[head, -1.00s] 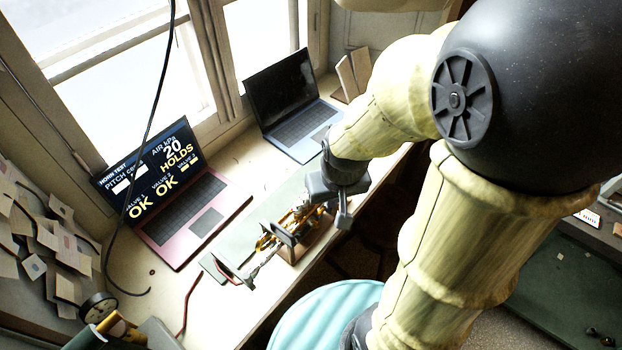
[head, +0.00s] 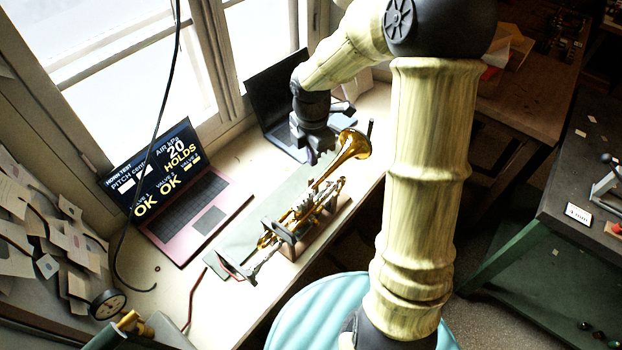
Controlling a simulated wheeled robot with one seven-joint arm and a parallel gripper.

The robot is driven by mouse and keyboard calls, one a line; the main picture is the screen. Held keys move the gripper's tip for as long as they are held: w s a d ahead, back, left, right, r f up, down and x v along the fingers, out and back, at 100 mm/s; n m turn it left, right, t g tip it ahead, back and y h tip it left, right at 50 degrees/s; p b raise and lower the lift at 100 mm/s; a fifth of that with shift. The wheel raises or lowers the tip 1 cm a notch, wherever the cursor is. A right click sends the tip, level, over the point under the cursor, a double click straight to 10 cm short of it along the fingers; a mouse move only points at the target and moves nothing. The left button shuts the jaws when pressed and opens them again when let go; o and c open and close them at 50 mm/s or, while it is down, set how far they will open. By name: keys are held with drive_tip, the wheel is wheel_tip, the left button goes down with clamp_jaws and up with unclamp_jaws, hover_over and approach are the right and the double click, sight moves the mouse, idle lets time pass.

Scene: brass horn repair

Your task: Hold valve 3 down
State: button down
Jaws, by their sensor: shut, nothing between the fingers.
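A brass horn (head: 347,150) rests in a holder on a green mat (head: 225,236) on the window bench. Its flared bell points to the upper right, and its valve section (head: 313,206) sits over the holder. The single valves are too small to tell apart. My gripper (head: 311,156) is above the bench, up and left of the bell and apart from the valves. It is shut and empty. The pink laptop (head: 208,222) shows a horn test screen (head: 155,170) with air kPa 20, "HOLDS" and two "OK" readings; part of the screen is hidden by a cable.
A dark laptop (head: 279,89) stands open behind my gripper. A black cable (head: 160,110) hangs before the window. A round gauge (head: 108,304) is at the lower left. A teal striped round seat (head: 322,312) is in front of the bench.

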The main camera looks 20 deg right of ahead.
sight(311, 190)
drive_tip(key=w+n, duration=0.2)
drive_tip(key=n, duration=0.1)
drive_tip(key=shift+d+r, duration=0.1)
drive_tip(key=shift+d, duration=0.05)
wheel_tip(311, 190, down, 14)
drive_tip(key=p, duration=0.3)
drive_tip(key=shift+w, duration=0.1)
idle(0.4)
wheel_tip(311, 190, down, 2)
drive_tip(key=shift+f+b, duration=0.1)
drive_tip(key=shift+b, duration=0.5)
drive_tip(key=shift+s, duration=0.2)
